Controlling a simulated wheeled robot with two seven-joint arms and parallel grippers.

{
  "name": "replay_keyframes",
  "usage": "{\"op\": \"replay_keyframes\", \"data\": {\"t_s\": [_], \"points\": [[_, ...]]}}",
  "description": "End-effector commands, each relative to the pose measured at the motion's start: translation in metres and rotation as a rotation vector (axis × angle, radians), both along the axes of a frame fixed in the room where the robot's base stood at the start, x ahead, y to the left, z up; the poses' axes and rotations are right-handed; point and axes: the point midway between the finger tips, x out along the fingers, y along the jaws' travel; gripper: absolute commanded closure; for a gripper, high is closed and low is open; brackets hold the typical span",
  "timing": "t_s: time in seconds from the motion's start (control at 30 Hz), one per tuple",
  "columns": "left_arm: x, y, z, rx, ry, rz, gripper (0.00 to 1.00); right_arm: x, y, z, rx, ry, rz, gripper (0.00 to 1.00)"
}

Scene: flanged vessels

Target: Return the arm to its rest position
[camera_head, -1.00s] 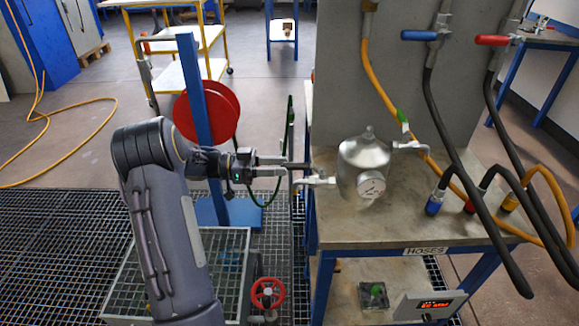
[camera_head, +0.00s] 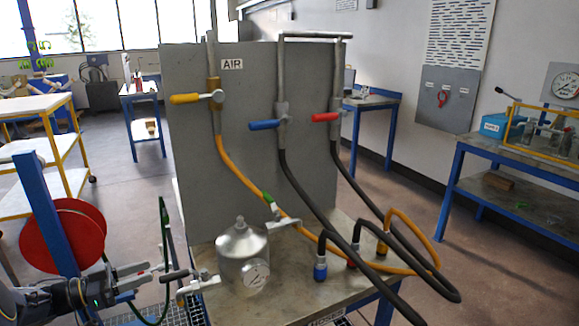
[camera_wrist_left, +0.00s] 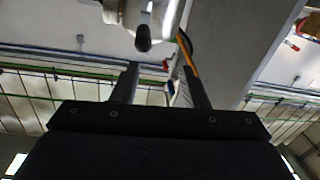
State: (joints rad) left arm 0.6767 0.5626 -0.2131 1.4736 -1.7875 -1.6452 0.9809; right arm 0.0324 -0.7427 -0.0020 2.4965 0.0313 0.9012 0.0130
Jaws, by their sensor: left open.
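My left gripper (camera_head: 150,274) comes in from the lower left of the head view, beside the left side of a metal flanged vessel (camera_head: 236,246). The vessel stands on the bench and has a round gauge on its front. A valve (camera_head: 197,287) with a dark-gripped handle (camera_head: 175,275) sticks out of the vessel towards my gripper. In the left wrist view the two fingers (camera_wrist_left: 158,86) are apart with nothing between them. The dark handle end (camera_wrist_left: 143,40) and part of the vessel show beyond them. My right gripper is not in view.
A grey panel (camera_head: 280,90) with yellow, blue and red valve levers rises behind the vessel. Orange and black hoses hang over the bench (camera_head: 340,275) to the right. A red hose reel (camera_head: 42,240) on a blue post stands close behind my left arm.

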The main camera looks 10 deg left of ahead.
Motion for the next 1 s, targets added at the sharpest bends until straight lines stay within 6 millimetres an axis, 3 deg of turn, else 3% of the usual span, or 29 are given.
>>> {"op": "replay_keyframes", "data": {"t_s": [0.1, 0.2, 0.3, 0.4, 0.47, 0.6, 0.8, 1.0], "points": [[0.031, 0.000, 0.066, 0.071, -0.116, 0.244, 0.60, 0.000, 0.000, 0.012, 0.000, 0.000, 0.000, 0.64], [0.047, 0.007, 0.123, 0.117, -0.168, 0.523, 0.60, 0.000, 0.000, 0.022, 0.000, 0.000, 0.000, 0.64], [0.040, 0.017, 0.162, 0.138, -0.129, 0.778, 0.60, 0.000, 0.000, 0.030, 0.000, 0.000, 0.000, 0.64], [0.014, 0.017, 0.178, 0.138, -0.006, 0.971, 0.60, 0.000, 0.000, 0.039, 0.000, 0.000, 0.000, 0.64], [-0.009, 0.011, 0.176, 0.137, 0.105, 1.049, 0.60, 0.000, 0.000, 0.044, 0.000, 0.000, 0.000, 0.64], [-0.077, -0.032, 0.146, 0.140, 0.431, 1.089, 0.60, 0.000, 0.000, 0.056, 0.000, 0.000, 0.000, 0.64], [-0.178, -0.123, 0.091, 0.181, 0.840, 0.878, 0.60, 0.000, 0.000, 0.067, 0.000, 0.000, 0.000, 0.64], [-0.245, -0.184, 0.065, 0.222, 1.036, 0.654, 0.60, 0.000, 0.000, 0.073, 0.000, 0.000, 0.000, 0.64]]}}
